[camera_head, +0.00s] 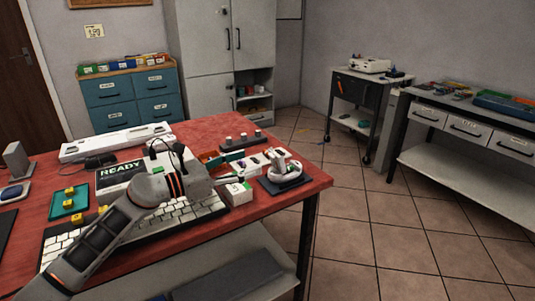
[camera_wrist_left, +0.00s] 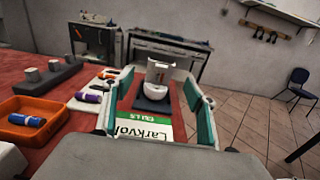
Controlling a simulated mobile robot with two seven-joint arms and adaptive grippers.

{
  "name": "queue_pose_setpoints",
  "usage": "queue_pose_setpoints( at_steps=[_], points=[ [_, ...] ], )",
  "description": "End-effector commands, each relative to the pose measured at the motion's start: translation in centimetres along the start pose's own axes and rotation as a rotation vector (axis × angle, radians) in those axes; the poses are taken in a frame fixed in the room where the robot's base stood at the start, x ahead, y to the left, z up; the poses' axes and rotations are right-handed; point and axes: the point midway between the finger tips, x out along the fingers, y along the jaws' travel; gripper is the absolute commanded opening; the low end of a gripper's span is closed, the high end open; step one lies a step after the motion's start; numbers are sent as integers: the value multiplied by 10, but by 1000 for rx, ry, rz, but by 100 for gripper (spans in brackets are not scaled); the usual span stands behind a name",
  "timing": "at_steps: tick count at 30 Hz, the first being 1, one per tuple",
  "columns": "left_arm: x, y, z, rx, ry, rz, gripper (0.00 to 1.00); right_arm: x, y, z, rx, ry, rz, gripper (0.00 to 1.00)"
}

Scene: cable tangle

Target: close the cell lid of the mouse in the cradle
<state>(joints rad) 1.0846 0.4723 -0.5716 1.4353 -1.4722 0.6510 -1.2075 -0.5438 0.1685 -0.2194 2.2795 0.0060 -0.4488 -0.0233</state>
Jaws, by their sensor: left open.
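The white mouse (camera_head: 290,173) sits on a dark cradle (camera_head: 270,187) near the right end of the red table. A pale part stands up from the mouse and looks like its raised cell lid (camera_head: 279,160). In the left wrist view the mouse (camera_wrist_left: 159,82) is straight ahead, beyond the fingertips, with the dark cradle (camera_wrist_left: 153,104) under it. My left gripper (camera_head: 240,179) is open and empty, left of the mouse and apart from it. A white and green cells box (camera_head: 237,194) is just below the gripper. My right gripper is not in view.
An orange tray (camera_wrist_left: 33,118) with a blue cell stands to the left in the wrist view. Loose cells (camera_wrist_left: 92,90) and a dark block with grey cylinders (camera_head: 243,141) are behind the box. The table's right edge is close to the cradle; floor lies beyond.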

Motion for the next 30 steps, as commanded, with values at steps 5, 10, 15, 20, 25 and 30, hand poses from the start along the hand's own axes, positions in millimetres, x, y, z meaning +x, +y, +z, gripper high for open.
queue_pose_setpoints(
  at_steps=[5,10,15,20,25,30],
  points=[
    [27,-2,-2,-6,-1,-3,57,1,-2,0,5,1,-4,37],
    [52,-1,-3,-8,-1,-2,57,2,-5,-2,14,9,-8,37],
    [68,-1,-3,-7,0,-1,57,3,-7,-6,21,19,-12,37],
    [72,-1,-2,-6,0,0,57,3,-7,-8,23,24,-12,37],
    [72,-1,-1,-5,-1,0,57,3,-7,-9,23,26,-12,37],
    [72,-1,-1,-6,-1,0,18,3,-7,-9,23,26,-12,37]
  ],
)
